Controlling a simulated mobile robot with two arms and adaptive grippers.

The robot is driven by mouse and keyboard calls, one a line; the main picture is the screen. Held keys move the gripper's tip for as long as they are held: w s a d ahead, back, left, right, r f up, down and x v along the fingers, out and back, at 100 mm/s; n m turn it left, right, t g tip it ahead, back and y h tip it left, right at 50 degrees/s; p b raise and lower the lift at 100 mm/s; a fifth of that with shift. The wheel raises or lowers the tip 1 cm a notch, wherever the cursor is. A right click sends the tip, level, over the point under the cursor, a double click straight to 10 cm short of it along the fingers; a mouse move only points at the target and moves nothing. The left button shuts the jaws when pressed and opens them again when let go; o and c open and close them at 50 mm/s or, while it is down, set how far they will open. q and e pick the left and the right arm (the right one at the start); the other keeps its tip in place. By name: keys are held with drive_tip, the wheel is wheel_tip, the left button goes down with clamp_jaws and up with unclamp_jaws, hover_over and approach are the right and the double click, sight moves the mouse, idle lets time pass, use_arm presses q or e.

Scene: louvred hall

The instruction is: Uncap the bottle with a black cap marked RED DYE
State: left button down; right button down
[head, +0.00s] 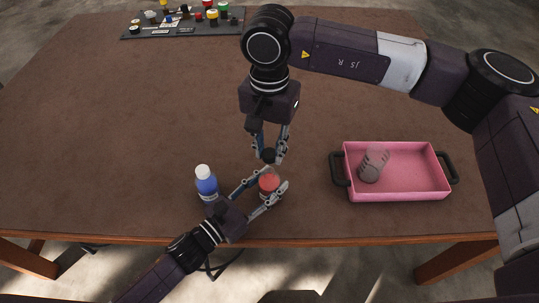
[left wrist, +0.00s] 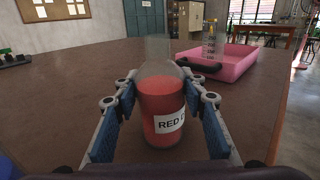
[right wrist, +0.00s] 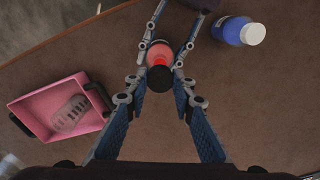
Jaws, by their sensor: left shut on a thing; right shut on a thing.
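The bottle marked RED DYE (left wrist: 160,100) is clear, with red contents and a white label; it stands upright on the table and shows no cap on its neck. It also shows in the head view (head: 269,184). My left gripper (head: 277,186) is shut around its body. The black cap (head: 269,156) is in my right gripper (head: 268,157), apart from the bottle and above it. In the right wrist view the cap (right wrist: 160,78) sits between the fingertips and hides part of the bottle (right wrist: 160,55).
A blue bottle with a white cap (head: 207,183) stands close left of my left gripper. A dark board (head: 180,30) with several small items lies at the back left.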

use_arm(q)
drive_tip(key=c, duration=1.1)
unclamp_jaws()
drive_tip(key=shift+c, duration=0.2)
